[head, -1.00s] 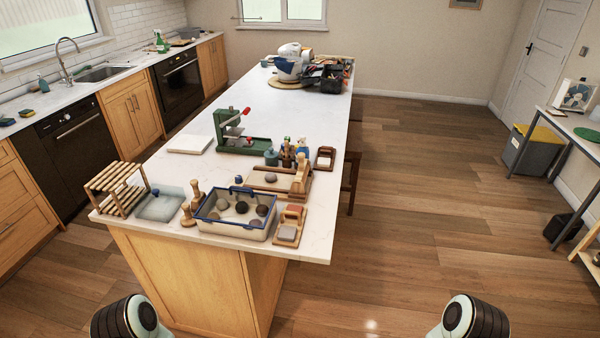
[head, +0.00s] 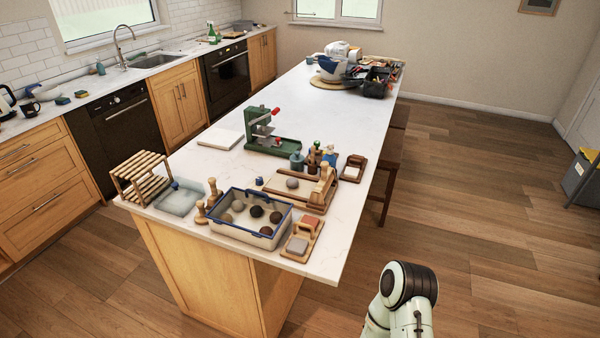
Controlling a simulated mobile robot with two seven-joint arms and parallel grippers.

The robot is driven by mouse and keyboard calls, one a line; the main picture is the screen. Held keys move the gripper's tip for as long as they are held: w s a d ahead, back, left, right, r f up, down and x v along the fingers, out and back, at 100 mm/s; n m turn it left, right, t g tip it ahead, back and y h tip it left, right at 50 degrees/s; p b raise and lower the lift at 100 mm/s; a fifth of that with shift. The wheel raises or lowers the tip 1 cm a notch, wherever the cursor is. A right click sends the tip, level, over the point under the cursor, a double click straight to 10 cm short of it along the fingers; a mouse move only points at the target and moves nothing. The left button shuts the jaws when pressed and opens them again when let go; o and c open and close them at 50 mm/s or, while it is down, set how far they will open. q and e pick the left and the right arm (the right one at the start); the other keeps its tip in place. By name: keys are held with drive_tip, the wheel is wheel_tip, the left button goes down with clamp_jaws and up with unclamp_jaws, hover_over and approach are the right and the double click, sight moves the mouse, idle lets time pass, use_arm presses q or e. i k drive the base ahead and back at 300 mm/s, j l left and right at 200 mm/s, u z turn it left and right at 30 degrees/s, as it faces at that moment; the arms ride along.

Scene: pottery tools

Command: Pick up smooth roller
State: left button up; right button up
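I cannot single out the smooth roller for certain among the small pottery tools on the near end of the kitchen island (head: 340,130). An upright turned wooden tool (head: 324,176) stands at a wooden board (head: 277,187) with a grey lump on it. Two more turned wooden tools (head: 201,213) stand left of a blue-rimmed bin (head: 268,240) holding several round lumps. Small bottles and tools (head: 312,157) cluster behind the board. Neither gripper's fingers show; only a link of my arm is in view at the lower right, apart from the island.
A wooden rack (head: 142,178), a grey tray (head: 180,197), a green press (head: 262,130) and a white slab (head: 220,138) stand on the island. Wooden blocks (head: 302,238) sit near its front right corner. A dark stool (head: 385,170) is at the right side.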

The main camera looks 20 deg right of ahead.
sight(326, 171)
drive_tip(key=i+l+u, duration=0.1)
drive_tip(key=l+u, duration=0.15)
drive_tip(key=l, duration=0.25)
drive_tip(key=l+u, duration=0.2)
drive_tip(key=l, duration=0.35)
drive_tip(key=i+l+u, duration=0.2)
drive_tip(key=l, duration=1.95)
drive_tip(key=k, duration=0.1)
